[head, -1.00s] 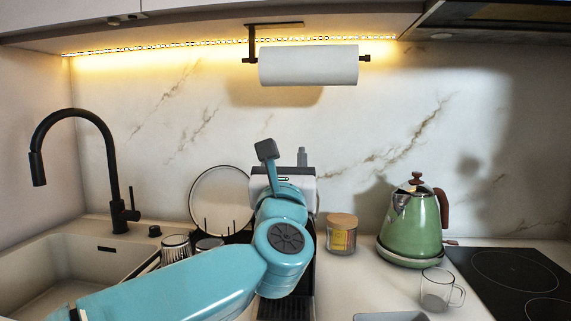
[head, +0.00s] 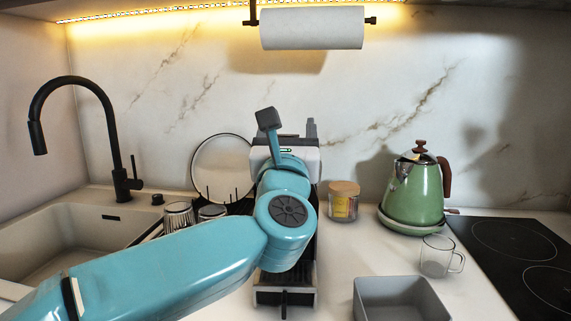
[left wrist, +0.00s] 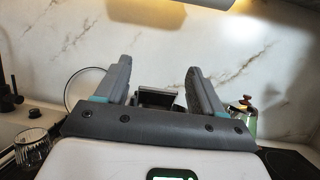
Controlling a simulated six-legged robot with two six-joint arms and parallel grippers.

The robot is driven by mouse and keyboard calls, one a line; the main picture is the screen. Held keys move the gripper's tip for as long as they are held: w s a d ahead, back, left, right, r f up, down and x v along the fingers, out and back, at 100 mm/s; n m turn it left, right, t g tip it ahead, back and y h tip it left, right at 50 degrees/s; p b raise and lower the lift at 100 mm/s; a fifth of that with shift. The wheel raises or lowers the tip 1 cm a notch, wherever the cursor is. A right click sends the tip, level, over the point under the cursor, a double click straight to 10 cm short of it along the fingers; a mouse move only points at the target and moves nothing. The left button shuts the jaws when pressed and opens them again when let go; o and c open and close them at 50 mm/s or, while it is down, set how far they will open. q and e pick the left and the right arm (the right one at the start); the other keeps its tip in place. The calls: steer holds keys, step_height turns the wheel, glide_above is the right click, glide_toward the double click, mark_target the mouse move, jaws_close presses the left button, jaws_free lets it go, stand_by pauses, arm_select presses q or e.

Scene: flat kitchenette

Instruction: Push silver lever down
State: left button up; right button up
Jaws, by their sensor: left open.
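A dark machine (head: 284,297) with a slatted tray stands on the counter, mostly hidden behind my left arm in the head view. My left gripper (head: 292,130) is over the machine's back part, its fingers towards the wall. In the left wrist view the gripper (left wrist: 158,66) is open, its two grey fingers wide apart with nothing held. A small dark block (left wrist: 158,97) with a pale edge shows between and beyond the fingers. I cannot tell whether it belongs to the silver lever, which I cannot make out clearly. My right gripper is not in view.
A jar with a wooden lid (head: 343,201), a green kettle (head: 414,191) and a glass mug (head: 437,258) stand to the right. A grey bin (head: 400,298) is in front. The sink and black tap (head: 119,180) are left. A paper roll (head: 312,28) hangs above.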

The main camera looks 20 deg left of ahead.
arm_select(q)
steer(key=b+v, duration=0.2)
steer(key=v, duration=1.2)
steer(key=shift+s+d+f+b, duration=0.15)
steer(key=shift+s+f+b, duration=0.1)
steer(key=shift+b, duration=0.05)
steer(key=shift+c, duration=0.3)
